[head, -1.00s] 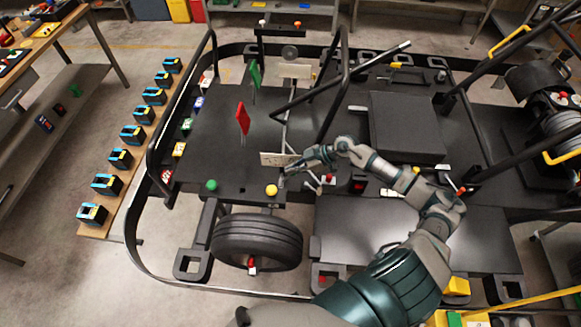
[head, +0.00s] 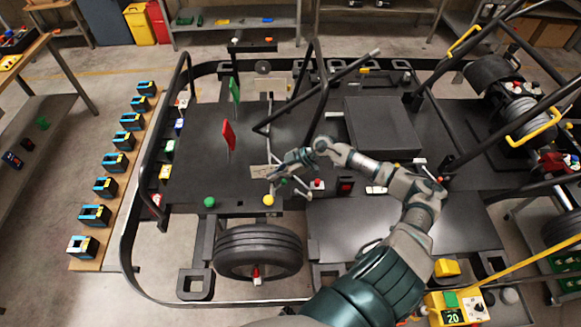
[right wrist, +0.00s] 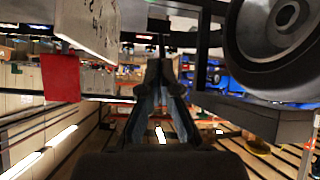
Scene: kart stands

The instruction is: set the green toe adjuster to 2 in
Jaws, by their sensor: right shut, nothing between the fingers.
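Two green things show on the kart's black panel (head: 190,155): a green round knob (head: 209,202) at its near edge and a green flag (head: 234,89) on a thin rod farther back. I cannot tell which one is the toe adjuster. A pale plate with dark marks (head: 262,172) stands near the panel's right edge; its marks are too small to read. My right gripper (head: 272,180) is shut and empty, close beside this plate and above a yellow knob (head: 268,200). In the right wrist view its fingers (right wrist: 160,68) meet with nothing between them. My left gripper is out of view.
A red flag (head: 229,134) stands upright on the panel, left of my gripper. Black frame bars (head: 300,95) rise behind it. A tyre (head: 258,252) lies below the panel's near edge. A yellow box with a "20" display (head: 458,309) is at lower right.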

